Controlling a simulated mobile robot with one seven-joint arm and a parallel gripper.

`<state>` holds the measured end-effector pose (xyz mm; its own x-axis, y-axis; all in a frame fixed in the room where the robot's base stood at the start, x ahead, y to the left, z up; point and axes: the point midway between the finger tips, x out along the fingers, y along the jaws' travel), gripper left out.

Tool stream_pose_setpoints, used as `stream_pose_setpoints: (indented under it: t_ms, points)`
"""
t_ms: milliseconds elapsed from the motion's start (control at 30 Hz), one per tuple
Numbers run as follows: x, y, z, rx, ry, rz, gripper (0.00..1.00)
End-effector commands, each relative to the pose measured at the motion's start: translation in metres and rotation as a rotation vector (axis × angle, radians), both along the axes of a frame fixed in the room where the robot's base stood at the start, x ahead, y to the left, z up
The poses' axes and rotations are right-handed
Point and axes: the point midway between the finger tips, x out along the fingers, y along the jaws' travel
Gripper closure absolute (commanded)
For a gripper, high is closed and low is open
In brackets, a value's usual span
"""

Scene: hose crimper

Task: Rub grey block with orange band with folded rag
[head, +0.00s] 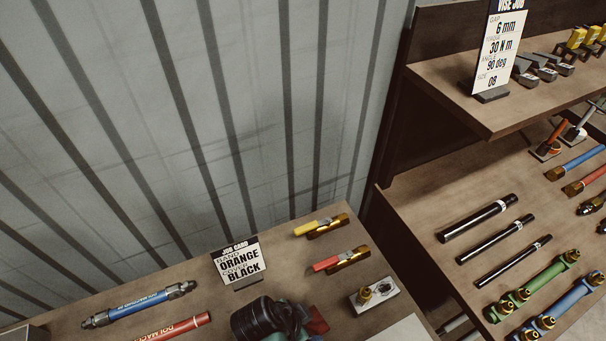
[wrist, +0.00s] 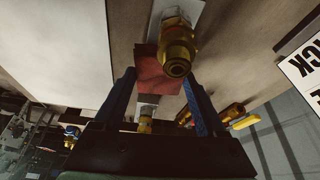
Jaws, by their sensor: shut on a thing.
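My gripper (wrist: 158,82) is shut on a red-brown folded rag (wrist: 150,70), which spans between its two blue fingers in the wrist view. In the head view my dark gripper (head: 305,318) is at the bottom edge, with a bit of the red rag (head: 319,321) beside it. A pale grey block (head: 386,291) with a brass fitting on it lies on the bench to the right of my gripper. In the wrist view a brass fitting (wrist: 177,52) stands close to the rag and overlaps it; I cannot tell whether they touch. I cannot make out an orange band on any block.
A job card (head: 239,262) reads band orange, cover black. Yellow (head: 317,227) and red-handled (head: 338,262) tools lie behind the block. Blue (head: 140,305) and red (head: 180,328) hoses lie at left. A shelf with black tubes (head: 480,217) stands at right.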

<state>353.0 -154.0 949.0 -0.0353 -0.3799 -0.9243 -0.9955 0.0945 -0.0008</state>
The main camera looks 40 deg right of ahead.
Motion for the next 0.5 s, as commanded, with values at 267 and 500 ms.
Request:
stream_pose_setpoints:
  t_ms: [267,500]
  points:
    - [-0.006,-0.019,0.0,0.0,0.002,-0.003,0.71]
    - [-0.008,-0.031,0.0,0.0,0.001,-0.005,0.71]
